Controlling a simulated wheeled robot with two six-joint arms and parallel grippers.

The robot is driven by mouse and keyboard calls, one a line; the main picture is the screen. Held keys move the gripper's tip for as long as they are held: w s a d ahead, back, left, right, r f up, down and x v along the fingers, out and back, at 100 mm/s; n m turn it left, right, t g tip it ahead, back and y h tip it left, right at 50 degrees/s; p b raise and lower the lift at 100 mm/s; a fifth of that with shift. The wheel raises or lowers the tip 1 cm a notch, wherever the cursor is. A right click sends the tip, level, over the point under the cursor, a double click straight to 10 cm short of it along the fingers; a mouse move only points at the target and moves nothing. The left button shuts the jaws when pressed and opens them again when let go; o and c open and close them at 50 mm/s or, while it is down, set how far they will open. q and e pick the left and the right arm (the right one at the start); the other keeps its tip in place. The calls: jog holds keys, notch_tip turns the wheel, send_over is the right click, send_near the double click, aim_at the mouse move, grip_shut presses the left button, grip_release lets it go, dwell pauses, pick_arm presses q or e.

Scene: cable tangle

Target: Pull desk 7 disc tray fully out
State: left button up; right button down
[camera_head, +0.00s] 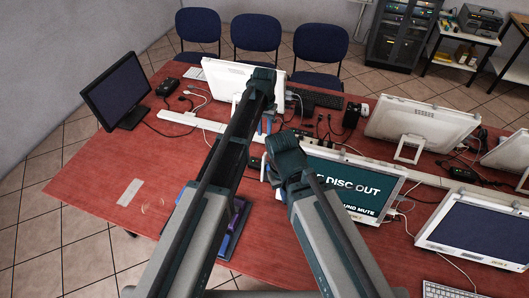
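The desk monitor (345,190) with a dark teal screen stands right of centre. Its screen reads "DISC OUT", with a smaller line ending in "MUTE", and its left part is hidden behind my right arm. I cannot make out a disc tray. My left arm reaches up past the middle of the red table, and what seems to be its gripper (266,124) shows small near the back white monitor. My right arm bends beside the teal screen; its gripper is not clearly visible. The state of the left fingers is too small to tell.
A dark monitor (117,92) stands at the left table end. White monitors (408,120) and loose cables fill the back and right. A white panel (129,192) lies on the clear left part of the red table (95,170). Blue chairs (255,32) stand behind.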

aim_at(265, 154)
pick_arm(q)
jog(key=shift+s+f, duration=0.1)
jog(key=shift+f, duration=0.05)
notch_tip(265, 154, down, 14)
jog(key=b, duration=1.4)
jog(key=shift+r, duration=0.2)
grip_shut()
dwell(0.6)
